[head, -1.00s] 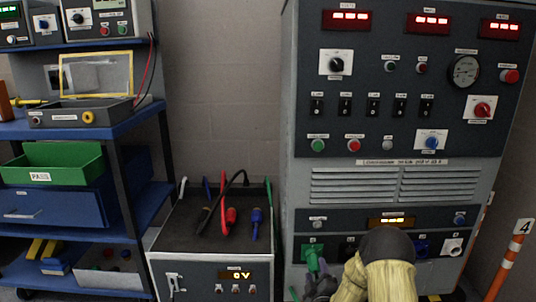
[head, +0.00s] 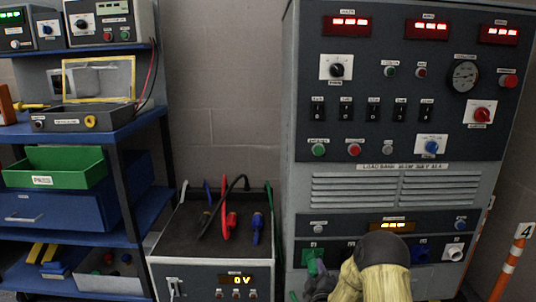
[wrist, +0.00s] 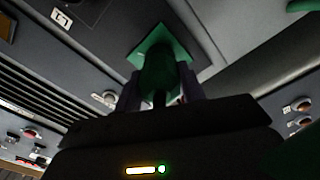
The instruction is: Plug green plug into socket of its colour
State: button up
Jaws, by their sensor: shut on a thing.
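The green plug (head: 316,268) is held at the front of the big grey cabinet, at the green socket (head: 313,251) on the left of the bottom socket row. My gripper (head: 319,280) is shut on the plug, partly hidden by my own forearm. In the wrist view, my gripper (wrist: 158,88) has one finger on each side of the green plug (wrist: 159,76). The plug's front end meets the square green socket plate (wrist: 172,42). How deep it sits in the socket cannot be told.
A blue socket (head: 421,250) and a white socket (head: 453,251) are farther right in the row. Red (head: 231,219), blue (head: 257,228) and black (head: 205,222) leads lie on the transformer box (head: 190,245). A blue shelf cart (head: 125,130) stands left.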

jog(key=shift+w+r, duration=0.2)
jog(key=shift+r, duration=0.05)
jog(key=m, duration=0.6)
jog(key=shift+m, duration=0.3)
grip_shut()
jog(key=shift+m, duration=0.3)
jog(key=m, duration=0.3)
jog(key=shift+p, duration=0.3)
jog(key=m, duration=0.4)
jog(key=shift+a, duration=0.1)
jog(key=o, duration=1.2)
grip_release()
